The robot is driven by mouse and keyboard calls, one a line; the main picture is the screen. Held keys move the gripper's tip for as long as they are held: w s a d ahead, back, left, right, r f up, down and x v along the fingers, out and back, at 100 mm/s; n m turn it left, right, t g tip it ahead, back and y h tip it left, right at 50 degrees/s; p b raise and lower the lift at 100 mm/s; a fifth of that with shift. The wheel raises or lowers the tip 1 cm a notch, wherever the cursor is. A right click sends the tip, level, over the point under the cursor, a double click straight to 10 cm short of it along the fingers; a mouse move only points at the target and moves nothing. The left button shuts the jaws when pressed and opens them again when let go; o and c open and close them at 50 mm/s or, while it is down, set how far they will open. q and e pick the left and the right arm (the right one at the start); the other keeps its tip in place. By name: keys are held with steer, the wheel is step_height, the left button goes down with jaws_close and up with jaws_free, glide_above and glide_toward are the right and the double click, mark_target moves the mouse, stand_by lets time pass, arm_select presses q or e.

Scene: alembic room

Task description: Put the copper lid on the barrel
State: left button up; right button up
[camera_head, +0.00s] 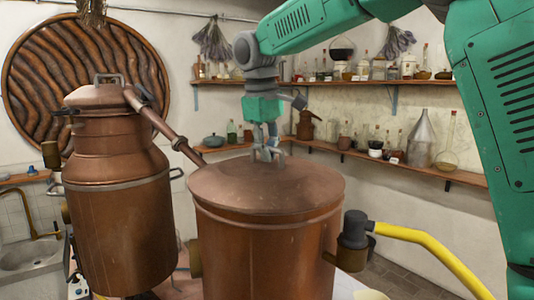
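The copper lid (240,190) is a round, shallow cone with a grey metal handle on top. It lies over the top of the large copper barrel (265,255) in the centre and looks level, with its rim along the barrel's upper edge. The inside of the barrel is hidden. My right gripper (266,146) points down from above, with its fingertips at the lid's handle. The fingers and handle overlap and are small, so I cannot tell whether they grip it. My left gripper is not in view.
A copper still (118,215) stands left of the barrel, its pipe (165,122) slanting down toward the lid. A yellow hose (430,245) runs right from a dark fitting (354,232) beside the barrel. Wall shelves (400,167) hold glassware. A sink (28,256) is at the far left.

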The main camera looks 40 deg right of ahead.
mark_target(263, 167)
steer(key=o, duration=0.6)
steer(key=shift+c, duration=0.2)
steer(key=shift+d, duration=0.1)
step_height(263, 167, up, 12)
steer(key=a, duration=0.1)
steer(key=shift+a, duration=0.4)
steer(key=shift+s+f, duration=0.1)
steer(key=shift+f, duration=0.05)
